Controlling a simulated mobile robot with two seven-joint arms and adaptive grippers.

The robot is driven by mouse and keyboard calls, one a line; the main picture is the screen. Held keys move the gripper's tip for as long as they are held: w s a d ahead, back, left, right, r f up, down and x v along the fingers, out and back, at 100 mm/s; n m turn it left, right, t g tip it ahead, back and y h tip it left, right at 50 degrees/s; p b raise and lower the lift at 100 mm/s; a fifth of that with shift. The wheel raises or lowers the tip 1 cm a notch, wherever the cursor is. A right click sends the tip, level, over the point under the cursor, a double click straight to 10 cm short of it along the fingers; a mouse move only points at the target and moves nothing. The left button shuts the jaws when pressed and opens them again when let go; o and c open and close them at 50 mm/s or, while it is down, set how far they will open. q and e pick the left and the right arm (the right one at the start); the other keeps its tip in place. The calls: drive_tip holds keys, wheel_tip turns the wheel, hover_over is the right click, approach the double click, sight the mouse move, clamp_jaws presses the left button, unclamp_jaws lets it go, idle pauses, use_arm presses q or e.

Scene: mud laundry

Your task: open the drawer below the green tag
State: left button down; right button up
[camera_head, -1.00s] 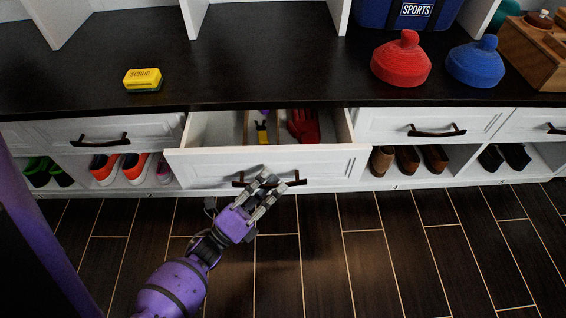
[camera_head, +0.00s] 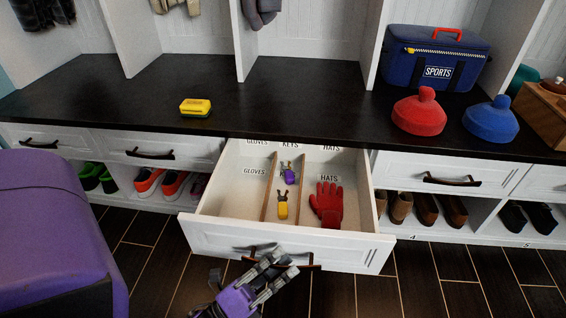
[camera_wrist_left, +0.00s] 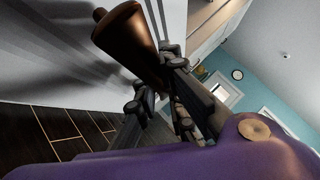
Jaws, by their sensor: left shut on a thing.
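The white drawer (camera_head: 218,236) stands well open in the head view. Its inside shows dividers, labels reading gloves, keys and hats, a red glove (camera_head: 327,204), and yellow (camera_head: 282,207) and purple (camera_head: 289,175) key-like items. Its dark handle (camera_head: 310,266) is on the front face; it also shows as a bronze bar in the left wrist view (camera_wrist_left: 126,32). My left gripper (camera_head: 275,264) is shut on this handle, its fingers partly covering it. I cannot make out a green tag in either view. My right gripper is out of view.
Closed drawers (camera_head: 150,150) flank the open one, with shoes (camera_head: 426,208) below. Dark floor (camera_head: 450,295) lies in front.

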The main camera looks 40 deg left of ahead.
use_arm(q)
drive_tip(key=s+d, duration=0.3)
drive_tip(key=s, duration=0.3)
drive_tip(key=shift+d+p, duration=0.35)
drive_tip(key=shift+d, duration=0.05)
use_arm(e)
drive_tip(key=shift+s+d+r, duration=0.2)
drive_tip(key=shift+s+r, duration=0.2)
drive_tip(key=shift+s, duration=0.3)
use_arm(q)
drive_tip(key=shift+s+f, duration=0.1)
drive_tip(key=shift+f, duration=0.05)
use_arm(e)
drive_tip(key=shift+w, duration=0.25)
use_arm(q)
drive_tip(key=c, duration=2.1)
unclamp_jaws()
